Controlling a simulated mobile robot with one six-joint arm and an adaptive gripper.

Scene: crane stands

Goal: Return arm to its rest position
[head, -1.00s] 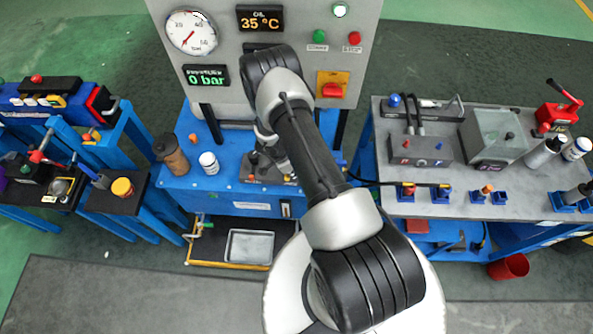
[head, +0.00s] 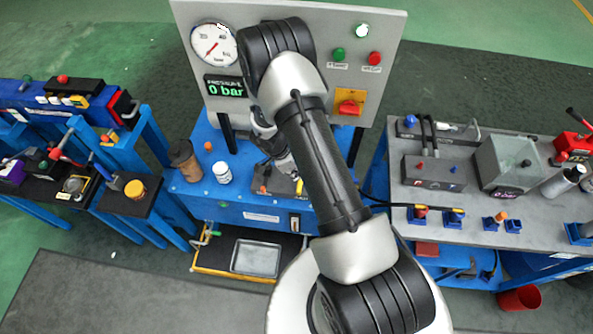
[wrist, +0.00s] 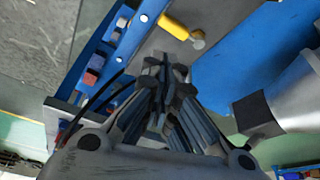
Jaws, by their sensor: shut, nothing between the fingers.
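My gripper (wrist: 165,75) is shut and empty in the wrist view, its fingertips together above a grey and blue surface. In the head view my arm reaches up over the blue middle stand and hides much of the grey control panel (head: 385,85). The gripper end hangs behind the arm there and is mostly hidden. The panel shows a round gauge (head: 213,45), a green "0 bar" display (head: 227,87), a green button (head: 338,55), a red button (head: 374,58) and a red switch on a yellow plate (head: 349,103).
A brown container (head: 185,160) and a white jar (head: 222,173) stand on the blue stand, left of my arm. A grey bench (head: 460,200) with several devices is at the right. Dark side stands are at the left. A metal tray (head: 256,258) sits low in front.

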